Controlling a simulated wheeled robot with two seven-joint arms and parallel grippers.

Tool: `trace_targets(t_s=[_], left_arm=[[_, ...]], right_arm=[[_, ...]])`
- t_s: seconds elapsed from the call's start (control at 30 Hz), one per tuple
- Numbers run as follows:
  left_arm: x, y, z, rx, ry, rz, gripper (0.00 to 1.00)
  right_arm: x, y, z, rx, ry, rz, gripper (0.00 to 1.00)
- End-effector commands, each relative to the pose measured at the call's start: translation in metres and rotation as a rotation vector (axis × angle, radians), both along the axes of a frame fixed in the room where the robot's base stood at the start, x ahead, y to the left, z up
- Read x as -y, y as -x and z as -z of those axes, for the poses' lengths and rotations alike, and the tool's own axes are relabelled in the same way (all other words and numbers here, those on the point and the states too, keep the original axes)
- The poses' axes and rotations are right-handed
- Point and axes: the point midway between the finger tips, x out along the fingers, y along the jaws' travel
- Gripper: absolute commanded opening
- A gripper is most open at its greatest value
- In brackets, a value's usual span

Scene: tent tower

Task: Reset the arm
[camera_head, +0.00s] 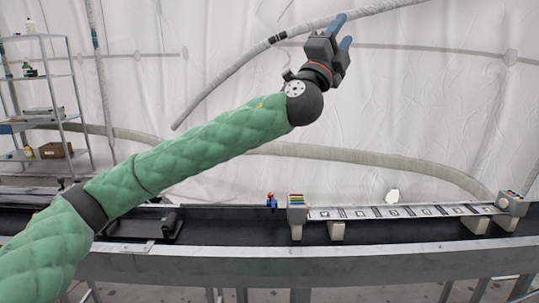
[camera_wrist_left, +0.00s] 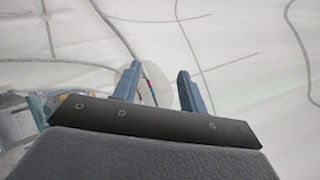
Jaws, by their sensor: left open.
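My left arm (camera_head: 190,150), in a green quilted sleeve, reaches up from the lower left in the head view. My left gripper (camera_head: 342,32) is raised high in front of the white tent wall, well above the conveyor. Its blue fingers are apart with nothing between them. In the left wrist view the same two fingers (camera_wrist_left: 158,88) stand open, with only the tent wall and some blurred cables behind them. My right arm and gripper do not show.
A long black conveyor (camera_head: 250,222) with a grey metal rail crosses below. A metal shelf (camera_head: 45,95) stands at left. Air around the gripper is clear.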

Motion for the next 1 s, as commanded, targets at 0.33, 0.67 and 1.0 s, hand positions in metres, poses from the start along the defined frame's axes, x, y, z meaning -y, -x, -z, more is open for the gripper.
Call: trace_targets(t_s=[0.33, 0.67, 1.0], left_arm=[[-0.077, -0.012, 0.069, -0.470, 0.322, -0.132, 0.42], [-0.128, -0.010, 0.169, -0.857, 0.463, -0.201, 0.42], [-0.168, 0.010, 0.274, -1.188, 0.562, -0.231, 0.42]], right_arm=[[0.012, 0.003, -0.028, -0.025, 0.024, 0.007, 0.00], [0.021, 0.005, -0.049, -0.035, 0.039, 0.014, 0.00], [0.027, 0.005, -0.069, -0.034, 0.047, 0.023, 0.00]])
